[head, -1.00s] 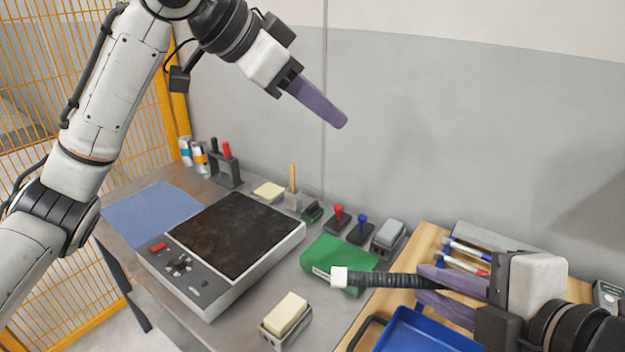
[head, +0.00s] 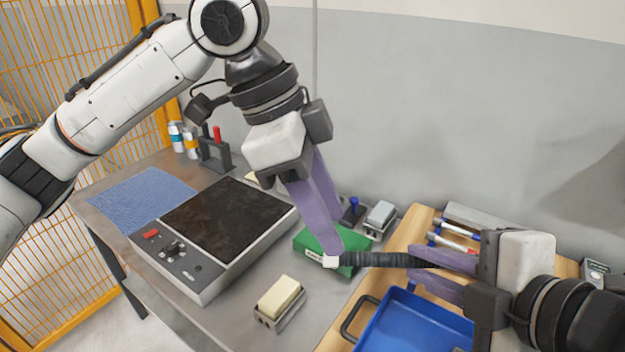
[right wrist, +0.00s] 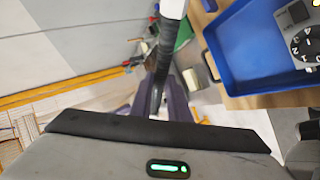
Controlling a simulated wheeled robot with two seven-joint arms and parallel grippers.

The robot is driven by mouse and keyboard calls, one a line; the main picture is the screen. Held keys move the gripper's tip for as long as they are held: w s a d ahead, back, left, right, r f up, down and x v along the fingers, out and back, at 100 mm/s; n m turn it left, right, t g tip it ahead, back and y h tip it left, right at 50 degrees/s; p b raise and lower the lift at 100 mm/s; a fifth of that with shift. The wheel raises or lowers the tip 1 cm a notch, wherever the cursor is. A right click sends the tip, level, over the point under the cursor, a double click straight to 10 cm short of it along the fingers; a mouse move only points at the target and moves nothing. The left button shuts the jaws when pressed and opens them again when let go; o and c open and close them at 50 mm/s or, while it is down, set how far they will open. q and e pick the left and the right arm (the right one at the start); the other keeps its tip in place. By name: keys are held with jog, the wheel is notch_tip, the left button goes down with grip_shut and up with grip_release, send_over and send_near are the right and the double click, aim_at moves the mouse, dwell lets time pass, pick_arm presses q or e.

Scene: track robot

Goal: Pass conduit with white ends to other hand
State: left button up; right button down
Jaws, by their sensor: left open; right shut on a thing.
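The conduit is a black ribbed tube (head: 378,259) with a white end (head: 331,262) on its left. Its other end is hidden in my right gripper. My right gripper (head: 415,262) has purple fingers and is shut on the conduit, holding it level above the bench. In the right wrist view the conduit (right wrist: 166,48) runs away from the fingers to a white end (right wrist: 172,9). My left gripper (head: 337,240) is open, pointing down, with its purple fingertips at the white end. Whether they touch it I cannot tell.
Below are a green box (head: 308,241), a blue tray (head: 400,335) on a wooden board, and a cream block in a holder (head: 279,298). A dark-topped panel (head: 228,220) and a blue mat (head: 145,198) lie left. A grey wall stands behind.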

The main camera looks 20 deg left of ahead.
pick_arm(q)
jog(key=shift+x, duration=2.15)
grip_shut()
pick_arm(e)
jog(key=c, duration=1.6)
grip_release()
